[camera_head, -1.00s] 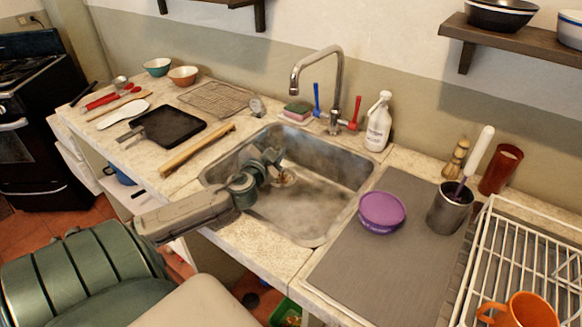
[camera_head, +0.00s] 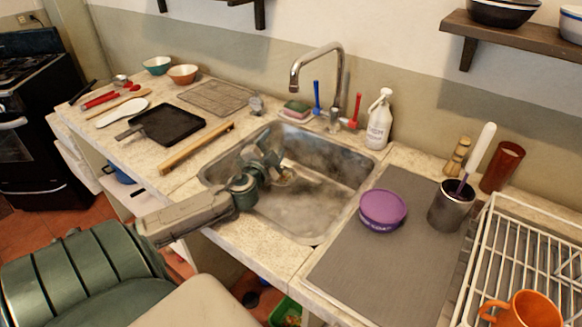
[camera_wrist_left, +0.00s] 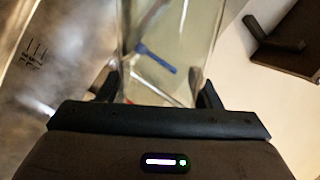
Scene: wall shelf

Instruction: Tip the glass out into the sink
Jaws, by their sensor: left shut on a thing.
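My left gripper (camera_head: 272,161) is over the left part of the steel sink (camera_head: 335,165), low near the basin. In the left wrist view its fingers (camera_wrist_left: 158,92) are shut on a clear glass (camera_wrist_left: 168,40). The glass lies between the fingers and runs to the top edge of that view. I see the blue tap handle through it. In the head view the glass is too faint to make out, so its tilt and any contents cannot be told. My right gripper is not in view.
The tap (camera_head: 335,75) stands behind the sink, with a soap bottle (camera_head: 380,118) at its right. A wall shelf (camera_head: 490,35) is above.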

